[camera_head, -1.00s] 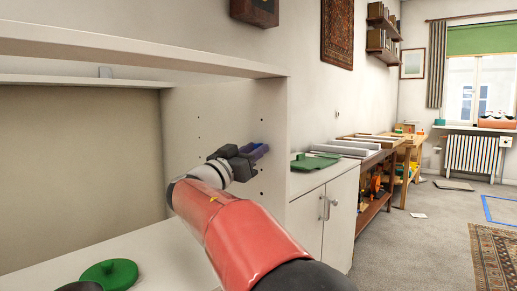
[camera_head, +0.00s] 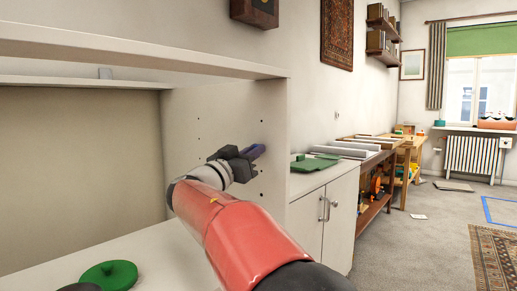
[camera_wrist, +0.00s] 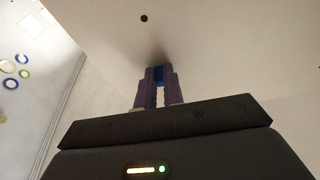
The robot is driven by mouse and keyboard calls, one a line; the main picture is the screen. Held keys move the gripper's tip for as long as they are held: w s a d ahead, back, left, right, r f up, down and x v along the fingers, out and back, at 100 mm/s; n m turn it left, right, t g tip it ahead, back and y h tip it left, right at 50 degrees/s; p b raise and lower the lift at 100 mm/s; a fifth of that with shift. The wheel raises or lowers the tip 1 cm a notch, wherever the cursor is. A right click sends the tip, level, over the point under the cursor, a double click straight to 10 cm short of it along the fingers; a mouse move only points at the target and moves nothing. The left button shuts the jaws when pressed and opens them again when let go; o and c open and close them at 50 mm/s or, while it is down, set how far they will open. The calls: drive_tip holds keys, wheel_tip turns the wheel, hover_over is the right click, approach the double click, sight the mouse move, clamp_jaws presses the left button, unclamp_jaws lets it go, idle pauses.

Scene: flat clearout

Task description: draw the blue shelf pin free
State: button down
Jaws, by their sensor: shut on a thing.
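The blue shelf pin (camera_wrist: 158,74) shows as a small blue piece between my fingertips in the wrist view, close against the pale side panel (camera_head: 225,105) of the cabinet. My gripper (camera_head: 258,151) has purple fingers and is shut on the pin at that panel. It also shows in the wrist view (camera_wrist: 159,72). The fingers hide most of the pin, and I cannot tell how deep it sits in its hole. In the head view the fingers and pin blend together.
Dark pin holes dot the panel, one above my fingers (camera_wrist: 144,18). A shelf (camera_head: 130,50) spans above my arm. A green round lidded thing (camera_head: 109,273) lies on the lower board at left. A white cupboard (camera_head: 325,210) with a green thing (camera_head: 312,163) on top stands right.

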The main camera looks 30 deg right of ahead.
drive_tip(key=shift+a, duration=0.15)
drive_tip(key=shift+s+a+b, duration=0.35)
drive_tip(key=shift+a+b, duration=0.45)
drive_tip(key=shift+a, duration=0.1)
drive_tip(key=a+b, duration=0.1)
drive_tip(key=a, duration=0.1)
drive_tip(key=s+a+b, duration=0.1)
drive_tip(key=shift+s+a+b, duration=0.2)
drive_tip(key=shift+a+b, duration=0.15)
drive_tip(key=shift+b, duration=0.05)
drive_tip(key=shift+d, duration=0.1)
